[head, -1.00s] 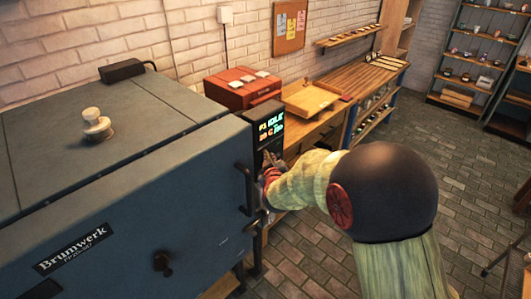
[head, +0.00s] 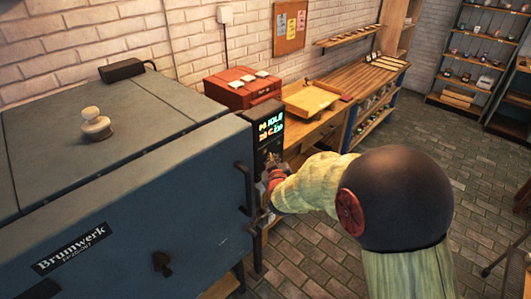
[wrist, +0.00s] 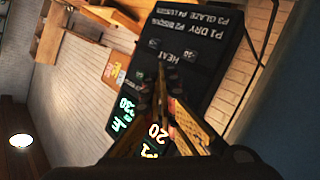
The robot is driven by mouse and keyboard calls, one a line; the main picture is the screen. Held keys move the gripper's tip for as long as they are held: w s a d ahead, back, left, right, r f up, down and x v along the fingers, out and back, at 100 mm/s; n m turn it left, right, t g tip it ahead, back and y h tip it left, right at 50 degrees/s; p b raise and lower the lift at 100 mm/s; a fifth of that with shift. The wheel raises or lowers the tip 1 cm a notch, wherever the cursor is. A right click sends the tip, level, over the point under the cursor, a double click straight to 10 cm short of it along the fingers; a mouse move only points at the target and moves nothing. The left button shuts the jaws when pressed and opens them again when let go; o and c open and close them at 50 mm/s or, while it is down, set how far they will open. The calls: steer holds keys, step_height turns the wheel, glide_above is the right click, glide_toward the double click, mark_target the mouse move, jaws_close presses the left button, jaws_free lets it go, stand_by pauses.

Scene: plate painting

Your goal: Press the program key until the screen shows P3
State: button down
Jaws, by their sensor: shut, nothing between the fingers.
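The kiln's black control panel (head: 268,140) hangs on the right side of the blue-grey kiln (head: 130,190). In the wrist view the panel (wrist: 205,50) appears upside down, with a printed list P1 DRY, P2 BISQUE, P3 GLAZE, P4 and a HEAT label near small keys. My gripper (wrist: 161,75) is shut and empty, its tips over the key area. The fingers cover part of the screen. Contact with a key cannot be told. My gripper (head: 266,178) is partly hidden in the head view.
The kiln's vertical handle (head: 246,188) stands just left of my gripper. A red box (head: 242,88) and a wooden tray (head: 311,98) sit behind the panel on the wooden bench (head: 360,72). The brick floor to the right is open.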

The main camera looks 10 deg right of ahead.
steer(key=shift+w+a, duration=0.1)
stand_by(0.3)
steer(key=shift+w+a, duration=0.2)
steer(key=shift+w, duration=0.05)
steer(key=shift+w+a, duration=0.1)
steer(key=shift+w, duration=0.05)
stand_by(1.3)
steer(key=shift+s+d, duration=0.4)
steer(key=shift+s, duration=0.15)
steer(key=shift+w+a, duration=0.15)
steer(key=shift+w, duration=0.05)
steer(key=shift+w+a, duration=0.15)
stand_by(0.3)
steer(key=shift+w+a, duration=0.2)
steer(key=shift+w, duration=0.1)
stand_by(0.7)
stand_by(0.4)
steer(key=shift+s+d+b, duration=0.35)
steer(key=shift+s+d, duration=0.15)
steer(key=shift+s, duration=0.15)
